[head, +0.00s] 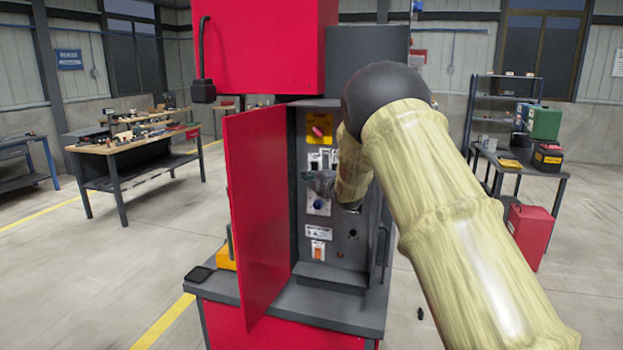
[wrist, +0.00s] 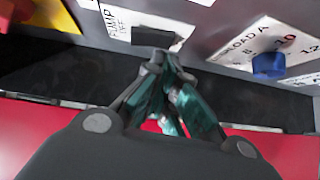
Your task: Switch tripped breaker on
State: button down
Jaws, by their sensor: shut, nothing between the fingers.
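An open electrical cabinet (head: 346,255) holds a grey panel. White-faced breakers (head: 314,161) sit in a row near its upper middle; their lever positions are too small to tell. My gripper (head: 318,182) is in front of the panel, just below this row. In the wrist view my gripper (wrist: 165,65) is shut and empty. Its tips are close to a black switch (wrist: 152,36) on a white plate marked "PUMP OFF"; I cannot tell whether they touch. My arm hides the right part of the row.
The red door (head: 258,210) stands open at the left, close to my gripper. A blue knob (wrist: 268,65) is right of the tips in the wrist view. A yellow plate with a red knob (head: 319,128) is above the breakers, and an orange rocker (head: 318,250) is below.

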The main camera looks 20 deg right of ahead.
jog(key=s+f+b, duration=0.1)
jog(key=s+b, duration=0.4)
jog(key=s, duration=0.7)
jog(key=shift+s+d+f, duration=0.2)
jog(key=shift+d+f, duration=0.05)
